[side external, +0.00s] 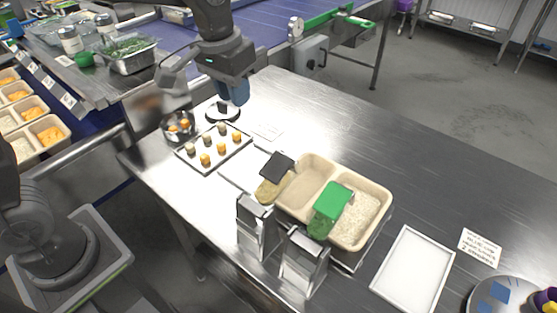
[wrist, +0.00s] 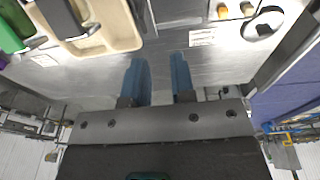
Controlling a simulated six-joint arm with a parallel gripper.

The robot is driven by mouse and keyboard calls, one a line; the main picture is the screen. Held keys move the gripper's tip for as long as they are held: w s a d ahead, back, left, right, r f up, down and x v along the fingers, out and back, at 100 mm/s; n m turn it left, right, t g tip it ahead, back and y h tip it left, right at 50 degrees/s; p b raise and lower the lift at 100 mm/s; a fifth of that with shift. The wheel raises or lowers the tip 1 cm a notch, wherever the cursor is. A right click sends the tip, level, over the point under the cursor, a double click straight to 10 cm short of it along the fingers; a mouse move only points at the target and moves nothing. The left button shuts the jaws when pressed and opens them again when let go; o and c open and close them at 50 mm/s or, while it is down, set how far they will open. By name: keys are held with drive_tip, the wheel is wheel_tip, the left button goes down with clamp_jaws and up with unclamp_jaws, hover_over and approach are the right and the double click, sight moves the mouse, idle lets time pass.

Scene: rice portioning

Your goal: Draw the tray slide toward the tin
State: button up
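A beige two-compartment tray (side external: 305,178) sits on the steel table, with pale grain in its right compartment. It appears to rest on a thin metal plate (side external: 347,266), perhaps the slide, mostly hidden beneath it. In the wrist view the tray (wrist: 118,30) is at upper left. Which thing is the tin is unclear: a small round metal bowl (side external: 166,128) with orange pieces stands at the table's left, and a metal pan (side external: 133,64) of greens at the back left. My gripper (side external: 236,102) is above the table's far left part. In the wrist view its blue fingers (wrist: 160,65) are apart and empty.
A white tray of small cubes (side external: 184,152) lies near the bowl. A black-and-white round piece (side external: 222,112) is near my gripper. Dark (side external: 277,166) and green (side external: 333,198) scoops lean at the beige tray. Two metal stands (side external: 256,232) (side external: 303,262) are in front. An empty white tray (side external: 412,272) lies right.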

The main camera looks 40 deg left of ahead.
drive_tip(key=w+d+f+g, duration=0.2)
drive_tip(key=w+d+f, duration=0.3)
drive_tip(key=w+f, duration=0.1)
drive_tip(key=f, duration=1.3)
drive_tip(key=shift+w+a+f, duration=0.15)
drive_tip(key=shift+w+f, duration=0.05)
clamp_jaws()
